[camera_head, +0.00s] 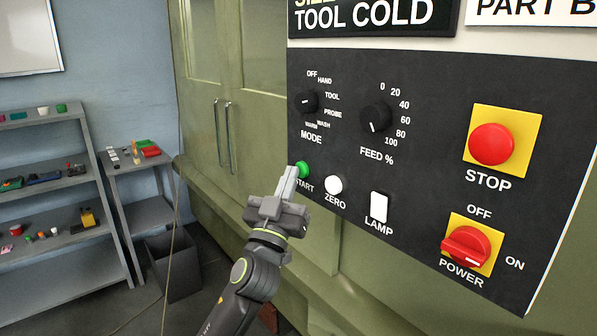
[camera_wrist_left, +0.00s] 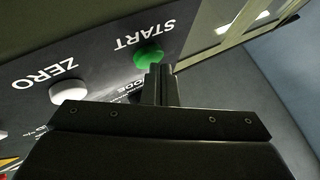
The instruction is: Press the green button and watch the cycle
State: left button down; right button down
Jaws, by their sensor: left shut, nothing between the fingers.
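The green START button (camera_head: 303,168) sits on the black control panel (camera_head: 430,140), at its lower left. It also shows in the left wrist view (camera_wrist_left: 149,56), just beyond the fingertips. My left gripper (camera_head: 292,170) is shut and empty, its fingers pointing up at the button from the lower left. In the left wrist view the closed fingertips (camera_wrist_left: 155,68) overlap the button's lower edge. I cannot tell whether they touch it. The START label is partly hidden by the fingers in the head view. My right gripper is not in view.
Near the button are the white ZERO button (camera_head: 334,185), the LAMP switch (camera_head: 379,207) and the mode knob (camera_head: 306,102). A red STOP button (camera_head: 492,144) and a red POWER switch (camera_head: 466,247) are further right. Shelves (camera_head: 45,190) stand far left.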

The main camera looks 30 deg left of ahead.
pick_arm(q)
jog(key=shift+w+d, duration=0.1)
jog(key=shift+w, duration=0.1)
dwell(0.5)
jog(key=shift+s+f, duration=0.1)
jog(key=shift+s, duration=0.1)
dwell(0.4)
jog(key=shift+s+a+b, duration=0.3)
jog(key=shift+s, duration=0.2)
jog(key=shift+s, duration=0.1)
